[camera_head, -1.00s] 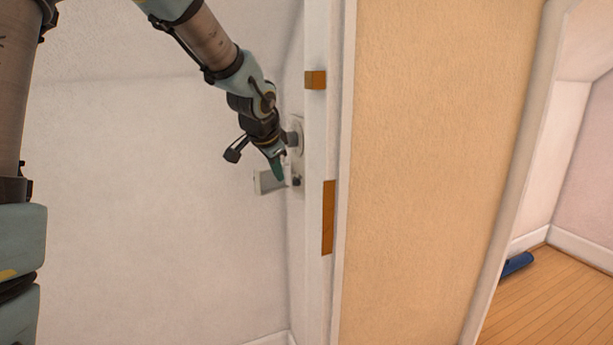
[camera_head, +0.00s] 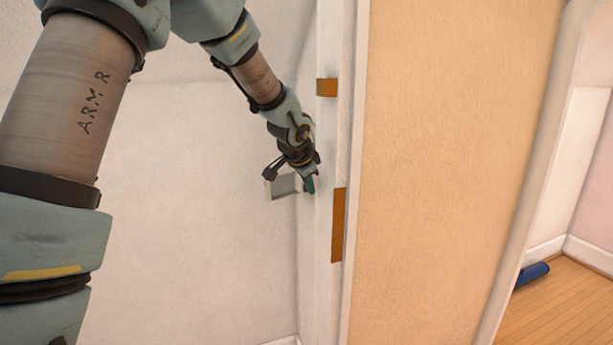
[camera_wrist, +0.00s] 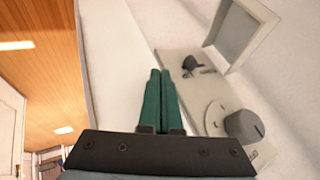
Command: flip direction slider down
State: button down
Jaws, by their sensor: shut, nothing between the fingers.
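A pale wall-mounted control panel (camera_wrist: 178,60) shows in the wrist view to the right of my fingers. It carries a small dark lever-like part (camera_wrist: 190,64), which may be the direction slider, and a round grey knob (camera_wrist: 243,126). I cannot tell the slider's position. My gripper (camera_wrist: 160,75) has its two green fingers shut together and empty. The fingertips are just left of the dark part, with no clear contact. In the head view my gripper (camera_head: 310,185) hides most of the panel.
A square, frame-like flap (camera_wrist: 240,30) stands out from the panel; it also shows in the head view (camera_head: 283,187). A white door frame (camera_head: 325,140) with orange-brown plates is close on the right. A blue roll (camera_head: 532,274) lies on the wooden floor far right.

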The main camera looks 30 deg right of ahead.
jog(key=w+d+f+p, duration=0.2)
jog(key=w, duration=0.3)
jog(key=shift+w+f+p, duration=0.25)
jog(key=shift+f+p, duration=0.1)
jog(key=shift+p, duration=0.05)
jog(key=w+p, duration=0.2)
jog(key=w, duration=0.1)
jog(key=shift+w+d, duration=0.15)
jog(key=shift+w, duration=0.1)
